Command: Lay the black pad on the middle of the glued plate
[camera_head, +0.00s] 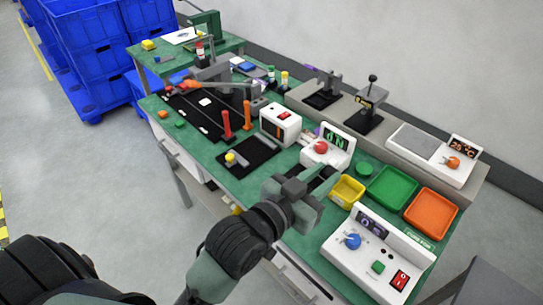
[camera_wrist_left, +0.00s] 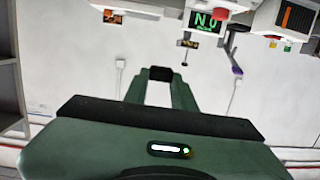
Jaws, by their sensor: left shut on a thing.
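My left gripper (camera_head: 322,187) reaches over the front middle of the green bench, above or beside a dark flat patch. In the left wrist view its green fingers (camera_wrist_left: 161,92) close in on a small black piece (camera_wrist_left: 161,73), which looks like the black pad. In the head view the gripper hides this piece. I cannot surely pick out the glued plate. A small pale square (camera_head: 204,101) lies on the long black mat at the left of the bench. My right gripper is not in view.
Near the gripper stand a white box with a red knob (camera_head: 321,147), a yellow tray (camera_head: 347,190) and a control box with a blue knob (camera_head: 353,241). Green (camera_head: 393,187) and orange (camera_head: 432,213) trays lie to the right. Two upright orange-red posts (camera_head: 226,124) stand left.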

